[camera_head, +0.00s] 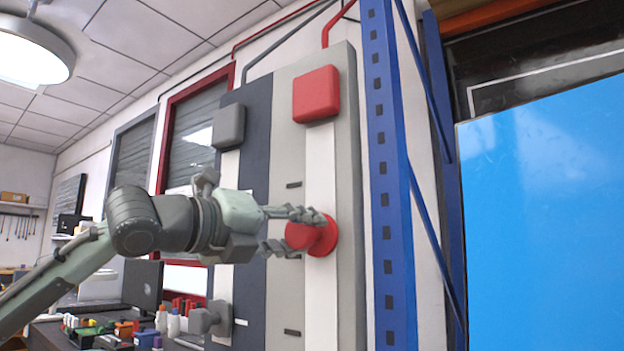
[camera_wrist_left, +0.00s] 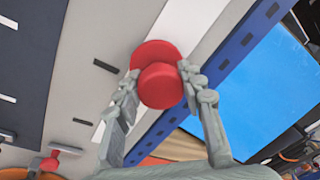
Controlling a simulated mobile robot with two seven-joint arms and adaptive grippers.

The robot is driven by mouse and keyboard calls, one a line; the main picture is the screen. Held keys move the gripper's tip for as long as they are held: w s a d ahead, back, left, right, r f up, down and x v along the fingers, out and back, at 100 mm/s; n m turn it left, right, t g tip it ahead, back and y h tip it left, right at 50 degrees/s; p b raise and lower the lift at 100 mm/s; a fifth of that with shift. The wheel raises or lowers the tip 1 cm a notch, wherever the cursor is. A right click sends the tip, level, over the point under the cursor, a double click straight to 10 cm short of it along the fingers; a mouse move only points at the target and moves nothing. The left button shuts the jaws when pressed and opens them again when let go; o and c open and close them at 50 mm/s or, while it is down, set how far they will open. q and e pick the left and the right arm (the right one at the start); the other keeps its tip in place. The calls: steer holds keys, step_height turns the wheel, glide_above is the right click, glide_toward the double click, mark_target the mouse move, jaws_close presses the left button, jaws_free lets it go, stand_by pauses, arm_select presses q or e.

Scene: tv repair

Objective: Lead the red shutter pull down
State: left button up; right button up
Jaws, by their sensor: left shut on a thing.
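The red shutter pull (camera_head: 322,236) is a round red knob on a white vertical strip of the wall panel. It sits about midway down the strip, below a red box (camera_head: 316,94). My left gripper (camera_head: 303,233) is shut on the pull, with one finger on each side of it. The left wrist view shows the red pull (camera_wrist_left: 162,86) between the fingertips of the same gripper (camera_wrist_left: 160,82). The red-framed window (camera_head: 198,125) has a grey slatted shutter in its upper part; my arm hides some of the lower part. My right gripper is not in view.
A grey pull (camera_head: 208,319) sits low on the neighbouring strip, under a grey box (camera_head: 229,126). A blue perforated post (camera_head: 388,190) stands close to the right of the panel. A bench at lower left holds a monitor (camera_head: 142,285), bottles and small parts.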

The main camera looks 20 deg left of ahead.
mark_target(318, 255)
arm_select(q)
steer(key=shift+f+b, duration=0.5)
steer(key=shift+f, duration=1.15)
steer(key=shift+f+b, duration=0.75)
steer(key=shift+f, duration=1.3)
steer(key=shift+f+b, duration=0.8)
steer(key=shift+f, duration=1.05)
steer(key=shift+f+b, duration=0.8)
steer(key=shift+f, duration=1.3)
